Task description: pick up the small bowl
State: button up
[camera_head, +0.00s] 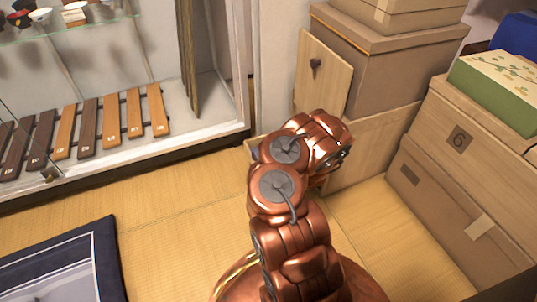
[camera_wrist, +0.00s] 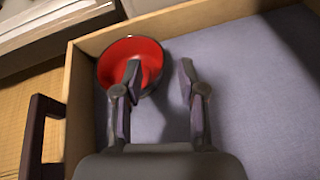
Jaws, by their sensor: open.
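The small bowl (camera_wrist: 115,65), red inside with a dark rim, sits in the corner of an open wooden drawer in the wrist view. The drawer has a lavender-grey floor (camera_wrist: 255,75). My gripper (camera_wrist: 160,68) is open, its two fingers apart and reaching into the drawer. The left finger overlaps the bowl's inside in the picture, and the right finger is to the right of its rim. I cannot tell whether either finger touches the bowl. In the head view my arm hides the gripper and the bowl.
The drawer's wooden wall (camera_wrist: 75,95) and dark handle (camera_wrist: 38,135) are at the left in the wrist view. In the head view, stacked boxes (camera_head: 385,65) stand at the right and a display case with wooden slats (camera_head: 110,125) at the left. Tatami floor (camera_head: 165,240) is bare between.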

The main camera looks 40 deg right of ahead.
jog(key=b+x, duration=0.2)
jog(key=x, duration=0.1)
jog(key=shift+a+f, duration=0.1)
jog(key=shift+f, duration=0.15)
jog(key=shift+w+d, duration=0.25)
jog(key=shift+w, duration=0.2)
jog(key=shift+c, duration=0.3)
grip_shut()
